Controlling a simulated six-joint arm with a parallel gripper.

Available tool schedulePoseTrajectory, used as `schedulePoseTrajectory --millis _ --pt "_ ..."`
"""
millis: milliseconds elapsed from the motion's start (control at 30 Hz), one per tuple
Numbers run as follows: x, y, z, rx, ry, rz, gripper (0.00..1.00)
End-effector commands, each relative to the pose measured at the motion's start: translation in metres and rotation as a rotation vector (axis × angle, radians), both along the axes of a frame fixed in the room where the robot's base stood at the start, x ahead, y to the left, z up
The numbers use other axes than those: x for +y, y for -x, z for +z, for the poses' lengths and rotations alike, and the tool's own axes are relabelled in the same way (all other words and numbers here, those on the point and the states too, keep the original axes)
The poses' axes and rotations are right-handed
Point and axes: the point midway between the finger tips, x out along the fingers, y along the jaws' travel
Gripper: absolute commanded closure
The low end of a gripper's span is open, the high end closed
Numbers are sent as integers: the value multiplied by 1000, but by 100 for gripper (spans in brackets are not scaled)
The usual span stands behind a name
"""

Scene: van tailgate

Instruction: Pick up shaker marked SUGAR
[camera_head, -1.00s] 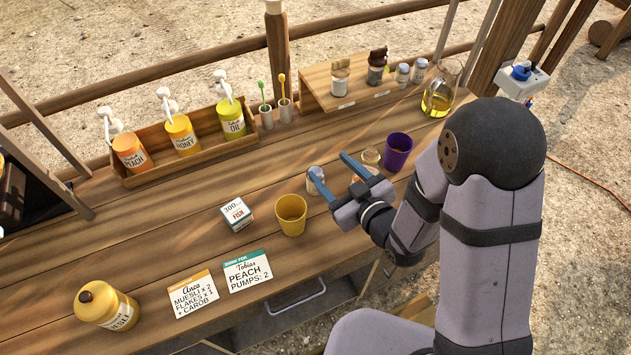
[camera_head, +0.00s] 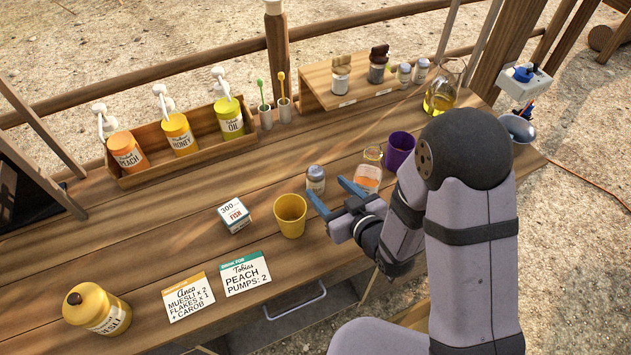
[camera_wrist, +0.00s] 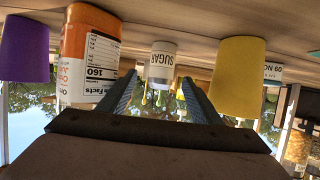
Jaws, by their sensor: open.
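The shaker marked SUGAR (camera_head: 316,181) is a small jar with a pale label and a grey-blue top. It stands on the wooden counter between the yellow cup and the orange bottle. In the wrist view, which is upside down, the SUGAR shaker (camera_wrist: 161,62) shows its label between my two fingers, beyond their tips. My gripper (camera_head: 334,196) is open and empty. Its blue fingers point toward the shaker, just in front of it and low over the counter. I see no contact between the fingers and the shaker.
A yellow cup (camera_head: 290,215) stands close to the left of the shaker. An orange-labelled bottle (camera_head: 367,178) and a purple cup (camera_head: 400,150) stand to the right. A fish box (camera_head: 234,217) is farther left. A pump rack (camera_head: 150,178) and raised shelf (camera_head: 320,97) are behind.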

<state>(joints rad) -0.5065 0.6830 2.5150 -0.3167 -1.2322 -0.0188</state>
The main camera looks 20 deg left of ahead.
Motion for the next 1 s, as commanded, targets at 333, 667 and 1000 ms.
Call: schedulePoseTrajectory --millis 333,667,1000 --pt "18 -12 -7 1 2 2 41" --pt "37 -29 -19 0 0 0 41" --pt "37 -30 -20 0 0 0 56"
